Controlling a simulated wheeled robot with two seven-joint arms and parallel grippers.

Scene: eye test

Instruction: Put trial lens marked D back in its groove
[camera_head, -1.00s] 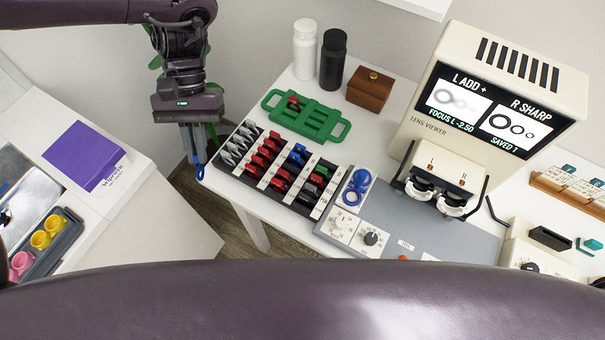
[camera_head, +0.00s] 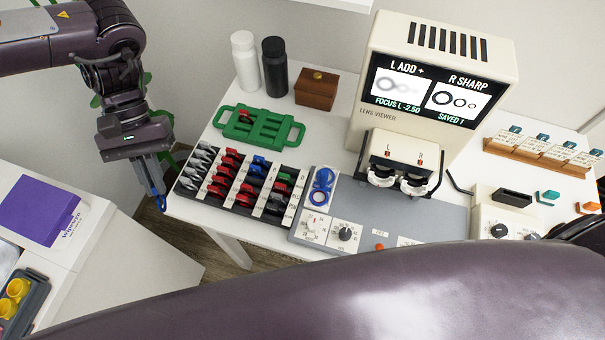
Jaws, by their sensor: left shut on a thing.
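My left gripper (camera_head: 154,188) points down, left of the lens rack (camera_head: 244,184) and just off the table's left edge. It is shut on a blue-rimmed trial lens (camera_head: 160,202), which hangs at its fingertips; any letter on it is too small to read. The black rack holds rows of silver, red, blue and green-tabbed lenses between white label strips, and some grooves look empty. The green tray (camera_head: 258,128) behind the rack holds a red-tabbed lens (camera_head: 244,116). My right gripper is not in view.
A blue lens piece (camera_head: 322,182) lies on a white holder right of the rack. The lens viewer (camera_head: 432,80) stands behind a grey dial panel (camera_head: 340,207). White bottle (camera_head: 245,62), black bottle (camera_head: 274,66) and brown box (camera_head: 316,90) stand at the back.

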